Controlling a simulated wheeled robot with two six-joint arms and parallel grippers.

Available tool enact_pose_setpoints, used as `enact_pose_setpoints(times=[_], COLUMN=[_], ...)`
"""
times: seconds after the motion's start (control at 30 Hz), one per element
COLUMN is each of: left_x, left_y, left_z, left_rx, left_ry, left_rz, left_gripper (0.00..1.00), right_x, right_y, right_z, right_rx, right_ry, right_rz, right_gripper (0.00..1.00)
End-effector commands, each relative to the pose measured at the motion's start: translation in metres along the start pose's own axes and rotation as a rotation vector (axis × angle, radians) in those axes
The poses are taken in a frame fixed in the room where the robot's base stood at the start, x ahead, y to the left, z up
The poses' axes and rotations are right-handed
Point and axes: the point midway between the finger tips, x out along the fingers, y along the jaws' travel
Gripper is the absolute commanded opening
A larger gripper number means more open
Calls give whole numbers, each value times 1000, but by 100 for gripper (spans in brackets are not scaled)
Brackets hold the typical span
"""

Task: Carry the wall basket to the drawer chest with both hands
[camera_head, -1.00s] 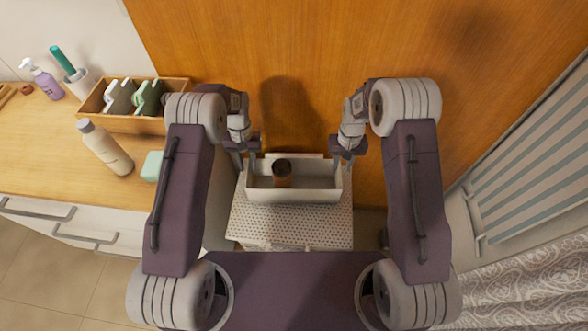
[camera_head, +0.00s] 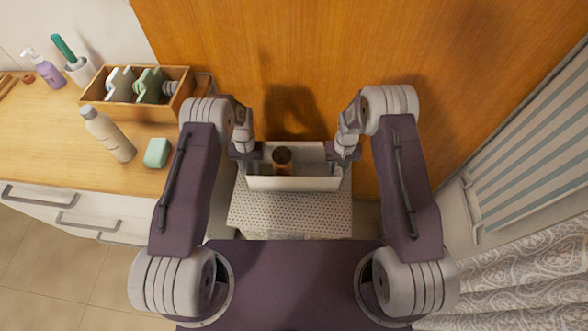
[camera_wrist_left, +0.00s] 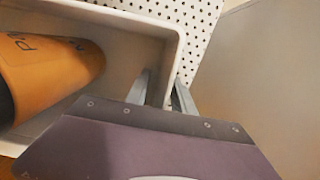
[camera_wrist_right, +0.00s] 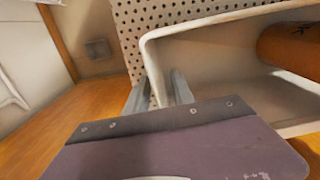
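The wall basket (camera_head: 293,184) is a white open box in the middle of the head view, with a brown-orange cylinder (camera_head: 284,168) with a dark end inside it. My left gripper (camera_head: 246,166) is at the basket's left end. In the left wrist view its fingers (camera_wrist_left: 162,94) straddle the end wall, one inside and one outside, with a gap between them. My right gripper (camera_head: 343,166) is at the right end. In the right wrist view its fingers (camera_wrist_right: 158,94) straddle that wall, also apart.
A white perforated panel (camera_head: 290,215) shows under and in front of the basket. At the left, a wooden counter with drawers (camera_head: 70,215) carries a wooden box (camera_head: 122,112), a bottle (camera_head: 110,138) and a green block (camera_head: 157,152). A patterned curtain (camera_head: 530,280) hangs at the right.

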Motion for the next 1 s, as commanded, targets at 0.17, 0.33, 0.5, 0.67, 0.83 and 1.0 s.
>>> enact_pose_setpoints(times=[0.17,0.33,0.5,0.67,0.83,1.0], left_x=[0,0,0,0,0,0], left_y=[0,0,0,0,0,0], left_z=[0,0,0,0,0,0], left_rx=[0,0,0,0,0,0], left_ry=[0,0,0,0,0,0], left_rz=[0,0,0,0,0,0], left_gripper=[29,1,0,0,0,0], right_x=[0,0,0,0,0,0], right_y=[0,0,0,0,0,0], right_z=[0,0,0,0,0,0], right_rx=[0,0,0,0,0,0], right_ry=[0,0,0,0,0,0], right_rz=[0,0,0,0,0,0], right_gripper=[29,1,0,0,0,0])
